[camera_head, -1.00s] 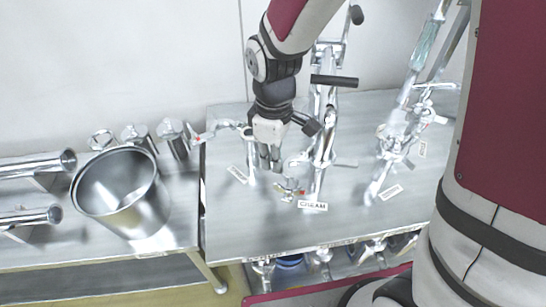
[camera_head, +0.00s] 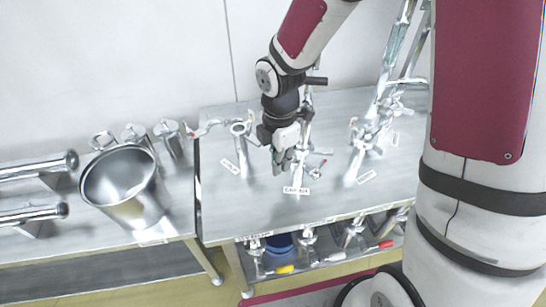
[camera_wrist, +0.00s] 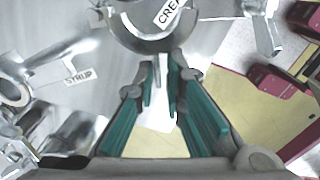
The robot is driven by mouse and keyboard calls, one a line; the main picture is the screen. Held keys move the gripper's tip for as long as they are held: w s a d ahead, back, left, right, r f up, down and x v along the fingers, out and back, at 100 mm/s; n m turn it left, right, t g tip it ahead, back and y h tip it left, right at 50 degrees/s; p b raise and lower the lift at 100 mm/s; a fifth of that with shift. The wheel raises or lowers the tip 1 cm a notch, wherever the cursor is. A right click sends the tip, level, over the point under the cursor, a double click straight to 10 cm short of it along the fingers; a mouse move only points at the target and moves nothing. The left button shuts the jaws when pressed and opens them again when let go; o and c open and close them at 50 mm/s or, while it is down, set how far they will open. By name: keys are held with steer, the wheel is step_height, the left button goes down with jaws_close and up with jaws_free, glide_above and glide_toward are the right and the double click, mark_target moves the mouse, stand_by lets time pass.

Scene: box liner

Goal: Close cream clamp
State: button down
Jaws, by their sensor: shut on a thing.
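The cream stand is a shiny metal pipe behind the label CREAM (camera_head: 296,190); the same label shows cut off in the wrist view (camera_wrist: 172,12). The cream clamp (camera_head: 318,153), small and metal with a reddish tip, shows at the right of the pipe's lower part. My gripper (camera_head: 279,168) points down at the left of the pipe, close against it. In the wrist view my gripper (camera_wrist: 160,80) has teal-padded fingers nearly together at the tips around a thin metal piece, seemingly part of the clamp. A curved metal rim (camera_wrist: 150,42) lies just beyond the tips. The exact contact is unclear.
A similar pipe stand (camera_head: 362,140) is at the right, and a smaller one (camera_head: 240,135) at the left, labelled SYRUP (camera_wrist: 78,76) in the wrist view. A metal bucket (camera_head: 125,185) stands on the left table. A shelf below holds tools and a blue container (camera_head: 279,244).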

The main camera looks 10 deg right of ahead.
steer(key=shift+s+d+r+n+p, duration=0.1)
steer(key=shift+d+n+p, duration=0.45)
steer(key=shift+n, duration=0.35)
steer(key=shift+d+r+n+p, duration=0.1)
steer(key=shift+d+n+p, duration=0.2)
steer(key=shift+n+p, duration=0.5)
steer(key=c, duration=1.9)
jaws_free()
steer(key=shift+o, duration=0.6)
steer(key=shift+f, duration=0.15)
steer(key=shift+s+d, duration=0.1)
step_height(320, 180, up, 12)
